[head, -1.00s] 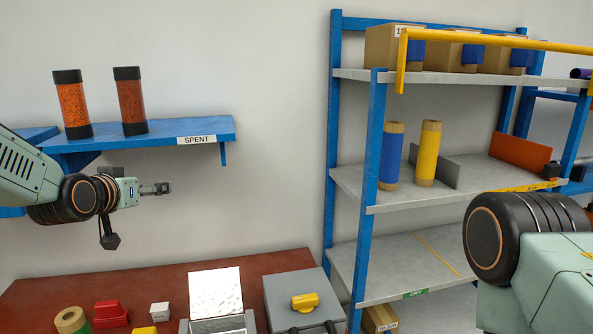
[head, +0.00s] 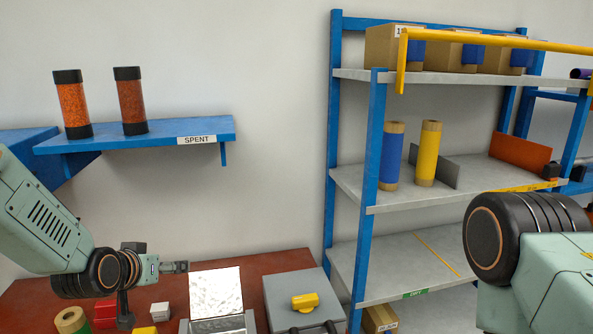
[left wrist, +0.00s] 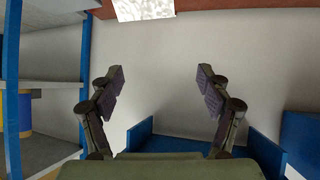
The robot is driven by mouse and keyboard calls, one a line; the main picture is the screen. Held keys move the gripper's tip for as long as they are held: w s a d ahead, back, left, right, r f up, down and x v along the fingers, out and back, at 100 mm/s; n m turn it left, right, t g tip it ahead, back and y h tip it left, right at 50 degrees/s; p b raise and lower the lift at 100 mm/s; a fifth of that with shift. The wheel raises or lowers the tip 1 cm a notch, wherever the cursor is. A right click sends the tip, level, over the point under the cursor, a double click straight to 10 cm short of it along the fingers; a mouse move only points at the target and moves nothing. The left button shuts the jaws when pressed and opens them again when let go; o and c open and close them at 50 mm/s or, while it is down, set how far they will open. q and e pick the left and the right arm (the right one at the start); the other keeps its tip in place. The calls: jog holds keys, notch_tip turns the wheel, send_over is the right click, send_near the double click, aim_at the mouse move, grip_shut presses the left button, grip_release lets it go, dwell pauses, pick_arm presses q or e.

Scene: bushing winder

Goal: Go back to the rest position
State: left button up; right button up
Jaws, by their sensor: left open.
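My left gripper (head: 176,267) is above the red-brown bench at the lower left of the head view, pointing right. In the left wrist view its two fingers (left wrist: 160,92) are spread apart with nothing between them. My right arm shows at the right edge of the head view, but its gripper is out of the picture.
A blue shelf marked SPENT (head: 205,128) holds two orange-brown cylinders (head: 131,102). The bench (head: 260,262) carries a silvery panel (head: 215,291), a grey box (head: 290,287) and small red, white and yellow items. A blue-framed rack (head: 374,150) with blue and yellow rolls (head: 428,155) stands right.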

pick_arm(q)
jog(key=s+d+f+g, duration=0.2)
jog(key=s+f+g, duration=0.1)
jog(key=s+f, duration=0.8)
jog(key=s+d+f+g, duration=0.3)
jog(key=s+f, duration=0.8)
jog(key=s, duration=0.5)
jog(key=shift+g, duration=0.7)
jog(key=shift+s, duration=0.1)
